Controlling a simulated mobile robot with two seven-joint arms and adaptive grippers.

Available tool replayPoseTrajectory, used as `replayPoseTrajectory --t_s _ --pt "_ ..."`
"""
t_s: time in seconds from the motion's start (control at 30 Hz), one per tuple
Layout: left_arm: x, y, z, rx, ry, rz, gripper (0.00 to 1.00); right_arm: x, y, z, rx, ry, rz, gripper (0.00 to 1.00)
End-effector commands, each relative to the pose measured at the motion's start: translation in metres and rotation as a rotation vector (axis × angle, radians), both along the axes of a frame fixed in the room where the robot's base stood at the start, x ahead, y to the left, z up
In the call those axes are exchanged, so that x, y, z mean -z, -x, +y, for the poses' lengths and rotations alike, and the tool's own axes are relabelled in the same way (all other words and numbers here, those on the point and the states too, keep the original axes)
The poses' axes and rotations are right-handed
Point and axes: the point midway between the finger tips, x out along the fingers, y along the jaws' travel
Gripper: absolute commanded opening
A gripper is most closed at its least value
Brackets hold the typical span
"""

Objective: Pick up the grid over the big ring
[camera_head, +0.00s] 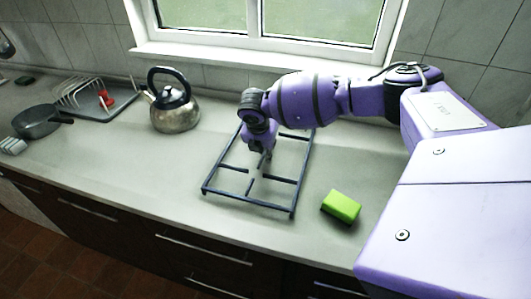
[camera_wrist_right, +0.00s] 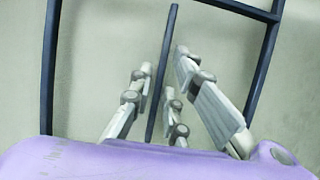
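The grid (camera_head: 278,179), a dark blue rectangular frame with inner bars, lies on the counter in the head view. Its bars also show in the right wrist view (camera_wrist_right: 47,70). My right gripper (camera_head: 262,166) is low over the inside of the grid, pointing down. In the right wrist view its fingers (camera_wrist_right: 164,58) stand on both sides of one inner bar, with narrow gaps visible between the fingertips and the bar. It looks open around the bar. No ring can be made out. My left gripper is not in view.
A green sponge (camera_head: 341,206) lies right of the grid, near the counter's front edge. A metal kettle (camera_head: 175,115) stands to the left. Farther left are a dish rack (camera_head: 98,105) and a dark pan (camera_head: 38,121). The counter between kettle and grid is clear.

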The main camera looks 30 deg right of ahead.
Motion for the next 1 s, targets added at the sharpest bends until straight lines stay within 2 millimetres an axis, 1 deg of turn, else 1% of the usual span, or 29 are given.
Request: replayPoseTrajectory --t_s 0.03,0.1,0.33,0.37,0.47,0.8,1.0 --pt "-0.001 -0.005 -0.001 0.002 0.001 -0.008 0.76 0.007 -0.001 -0.002 0.001 0.0 0.002 0.16" --pt "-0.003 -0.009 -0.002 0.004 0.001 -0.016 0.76 0.011 -0.002 -0.003 0.0 0.001 0.002 0.16" --pt "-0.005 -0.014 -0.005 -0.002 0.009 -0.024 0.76 0.011 -0.002 -0.003 -0.001 0.0 0.0 0.16" --pt "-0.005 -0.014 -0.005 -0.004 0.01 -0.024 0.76 0.011 -0.002 -0.003 -0.001 0.0 0.0 0.13" --pt "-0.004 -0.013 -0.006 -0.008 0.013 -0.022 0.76 0.011 -0.002 -0.003 -0.001 -0.001 0.001 0.0" --pt "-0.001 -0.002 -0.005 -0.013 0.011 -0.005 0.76 0.011 -0.002 -0.003 -0.002 0.0 0.001 0.0" --pt "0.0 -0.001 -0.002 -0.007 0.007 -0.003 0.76 0.008 -0.004 -0.003 -0.002 0.001 -0.004 0.0"
